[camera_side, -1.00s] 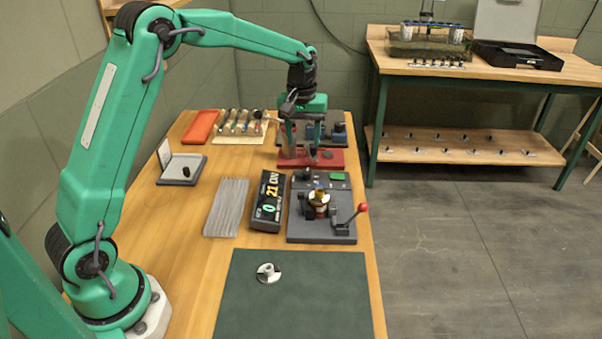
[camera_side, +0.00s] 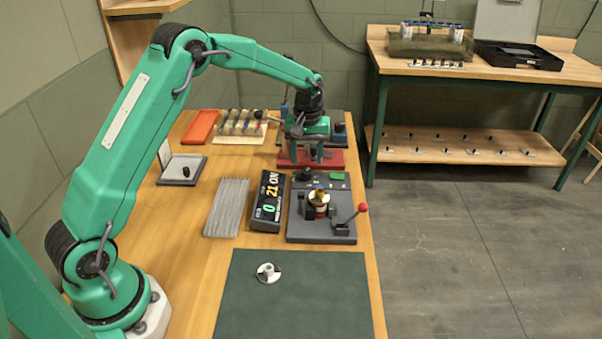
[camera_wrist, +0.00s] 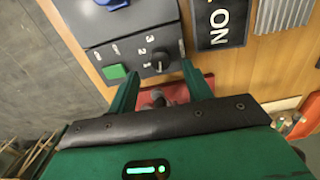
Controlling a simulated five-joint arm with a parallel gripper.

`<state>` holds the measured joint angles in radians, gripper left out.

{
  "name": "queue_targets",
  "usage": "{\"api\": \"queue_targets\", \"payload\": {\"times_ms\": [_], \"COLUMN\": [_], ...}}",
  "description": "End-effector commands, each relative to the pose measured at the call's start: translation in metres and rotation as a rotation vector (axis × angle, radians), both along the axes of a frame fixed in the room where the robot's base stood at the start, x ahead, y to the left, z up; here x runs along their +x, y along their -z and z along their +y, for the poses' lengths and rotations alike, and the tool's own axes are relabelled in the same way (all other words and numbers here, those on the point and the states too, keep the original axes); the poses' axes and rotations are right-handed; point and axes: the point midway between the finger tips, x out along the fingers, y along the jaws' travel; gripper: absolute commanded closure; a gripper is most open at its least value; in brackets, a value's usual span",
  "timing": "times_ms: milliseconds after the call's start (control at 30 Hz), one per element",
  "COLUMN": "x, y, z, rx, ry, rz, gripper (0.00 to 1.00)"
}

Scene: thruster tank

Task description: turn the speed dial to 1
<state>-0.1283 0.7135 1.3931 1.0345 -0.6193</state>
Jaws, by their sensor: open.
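The speed dial is a small black knob (camera_wrist: 161,60) with the numbers 1, 2 and 3 beside it in the wrist view. In the side view the dial (camera_side: 306,175) sits at the far left corner of the grey control unit (camera_side: 338,232). I cannot tell which number it points to. My gripper (camera_side: 310,158) is open and empty, above the red block just behind the control unit. In the wrist view my gripper's fingers (camera_wrist: 159,70) stand apart on either side of the dial in the picture, without visible contact.
A green button (camera_side: 337,176) lies right of the dial. A lever with a red knob (camera_side: 363,207) stands at the unit's right. The display (camera_side: 268,203) reads 0, 21 and ON. The red block (camera_side: 332,163) lies beneath my gripper. A green mat (camera_side: 320,300) fills the front.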

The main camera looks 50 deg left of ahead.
Motion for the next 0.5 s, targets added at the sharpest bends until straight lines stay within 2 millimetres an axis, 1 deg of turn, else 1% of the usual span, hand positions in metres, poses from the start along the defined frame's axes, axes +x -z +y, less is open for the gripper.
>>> {"api": "queue_targets", "payload": {"times_ms": [33, 233, 400, 500], "x": [-0.001, -0.001, 0.0, 0.0], "y": [0.008, 0.031, 0.042, 0.045], "z": [0.0, 0.0, 0.0, 0.0], "rx": [-0.001, 0.0, 0.0, 0.0], "ry": [0.0, 0.0, 0.0, 0.0], "rz": [0.004, 0.003, 0.001, 0.0], "gripper": [0.5, 0.5, 0.5, 0.5]}}
